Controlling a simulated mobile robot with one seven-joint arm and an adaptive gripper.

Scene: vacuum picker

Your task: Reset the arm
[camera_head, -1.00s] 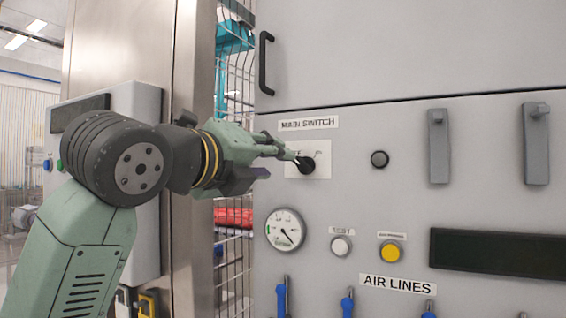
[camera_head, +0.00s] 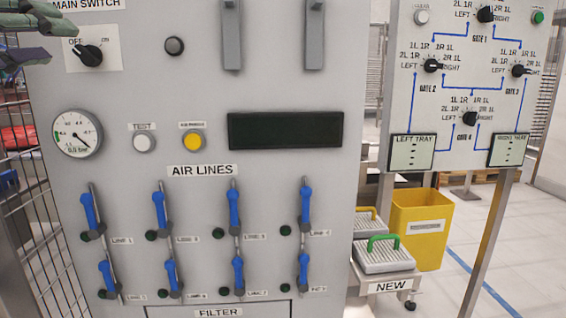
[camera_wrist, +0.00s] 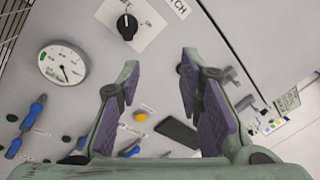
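My gripper (camera_head: 25,38) is only partly in the head view, at the top left corner, left of the main switch. In the wrist view my gripper (camera_wrist: 155,75) has its two purple-padded fingers well apart, with nothing between them. The black main switch knob (camera_head: 88,54) sits on a white plate marked OFF and ON; its handle seems to lean toward OFF. The knob also shows at the top of the wrist view (camera_wrist: 127,26), apart from the fingers. Most of my arm is out of the head view.
The grey cabinet panel carries a gauge (camera_head: 77,134), a white TEST button (camera_head: 144,142), a yellow button (camera_head: 192,141) and several blue valve levers. A gate board (camera_head: 460,90) stands at right. A yellow bin (camera_head: 420,228) and a cart with trays (camera_head: 384,254) stand below.

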